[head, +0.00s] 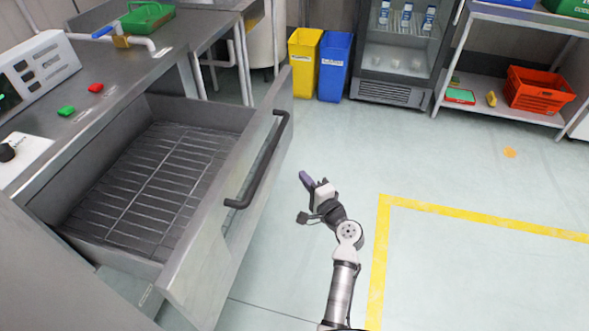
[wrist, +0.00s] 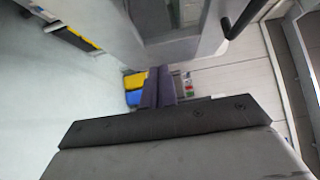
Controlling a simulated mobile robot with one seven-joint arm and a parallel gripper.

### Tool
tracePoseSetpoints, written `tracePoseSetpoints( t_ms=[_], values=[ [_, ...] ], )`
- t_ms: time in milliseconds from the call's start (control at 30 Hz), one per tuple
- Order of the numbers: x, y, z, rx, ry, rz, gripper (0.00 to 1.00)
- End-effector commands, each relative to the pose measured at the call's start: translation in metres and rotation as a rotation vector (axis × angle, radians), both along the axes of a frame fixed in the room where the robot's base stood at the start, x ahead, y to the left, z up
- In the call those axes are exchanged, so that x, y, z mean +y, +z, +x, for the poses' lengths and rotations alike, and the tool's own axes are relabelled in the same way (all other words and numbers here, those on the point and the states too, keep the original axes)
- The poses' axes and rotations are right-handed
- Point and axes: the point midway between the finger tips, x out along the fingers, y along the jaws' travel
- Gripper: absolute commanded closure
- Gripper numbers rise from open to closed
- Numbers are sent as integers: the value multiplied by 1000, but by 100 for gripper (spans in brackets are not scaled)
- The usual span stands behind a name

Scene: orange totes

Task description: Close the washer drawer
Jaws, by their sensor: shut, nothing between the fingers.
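The washer drawer (head: 215,235) is a steel drawer pulled far out of the washer, with a wire rack (head: 150,190) inside that looks empty. A dark bar handle (head: 262,160) is fixed on its front panel. My gripper (head: 305,178) is shut and empty, to the right of the drawer front and apart from the handle. In the wrist view the purple fingers (wrist: 159,87) are together, and the dark handle (wrist: 243,18) shows at the upper right beside the drawer front (wrist: 170,30).
Yellow bin (head: 304,52) and blue bin (head: 335,66) stand at the back beside a glass-door fridge (head: 392,95). A shelf with an orange-red basket (head: 538,90) is at the right. The floor around my arm is clear, with yellow tape lines (head: 480,222).

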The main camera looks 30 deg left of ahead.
Motion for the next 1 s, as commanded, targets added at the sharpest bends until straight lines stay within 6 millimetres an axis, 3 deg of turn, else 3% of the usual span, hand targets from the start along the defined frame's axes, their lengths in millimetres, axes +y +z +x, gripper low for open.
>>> tracePoseSetpoints(
  t_ms=[433, 533, 700, 1000],
  values=[
    [79, 4, 48, -4, 2, -3, 100],
    [95, 4, 41, -2, 4, -4, 100],
    [110, 2, 37, -4, 2, -3, 100],
    [114, 1, 36, -4, 0, -3, 100]
  ],
)
